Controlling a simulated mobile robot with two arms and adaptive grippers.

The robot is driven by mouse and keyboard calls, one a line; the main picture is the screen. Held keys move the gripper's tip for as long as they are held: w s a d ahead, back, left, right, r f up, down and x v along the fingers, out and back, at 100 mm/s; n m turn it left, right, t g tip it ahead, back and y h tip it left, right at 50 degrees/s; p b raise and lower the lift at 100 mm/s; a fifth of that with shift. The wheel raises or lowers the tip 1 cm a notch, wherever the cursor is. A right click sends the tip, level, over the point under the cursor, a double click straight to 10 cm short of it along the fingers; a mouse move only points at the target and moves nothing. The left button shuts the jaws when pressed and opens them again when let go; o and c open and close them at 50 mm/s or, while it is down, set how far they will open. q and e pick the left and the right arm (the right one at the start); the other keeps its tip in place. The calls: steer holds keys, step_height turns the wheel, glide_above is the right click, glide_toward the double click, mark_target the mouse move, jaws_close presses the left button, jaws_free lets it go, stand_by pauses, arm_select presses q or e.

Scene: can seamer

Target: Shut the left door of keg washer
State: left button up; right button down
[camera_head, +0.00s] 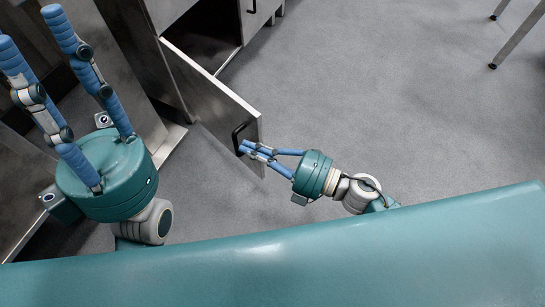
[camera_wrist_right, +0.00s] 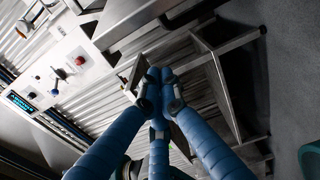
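The left door (camera_head: 212,95) of the keg washer is a flat steel panel standing wide open, swung out over the floor. A black bar handle (camera_head: 237,136) is near its free end. My right gripper (camera_head: 243,147) is at that handle, its blue fingers drawn together with the tips touching or very near it. In the right wrist view the fingertips (camera_wrist_right: 154,74) meet; I see no handle between them. My left gripper (camera_head: 30,28) is at the left, fingers spread apart and empty, away from the door.
The dark open cabinet (camera_head: 203,35) lies behind the door. Another steel front with a dark handle (camera_head: 251,6) is at the top. Grey floor (camera_head: 370,90) is clear to the right, with thin metal legs (camera_head: 515,35) at the top right. A control panel (camera_wrist_right: 70,68) shows in the wrist view.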

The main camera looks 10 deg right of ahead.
mark_target(261, 138)
steer(key=shift+w+d+b, duration=0.75)
steer(key=shift+w+d, duration=0.55)
steer(key=shift+w, duration=0.15)
steer(key=shift+w+d, duration=0.1)
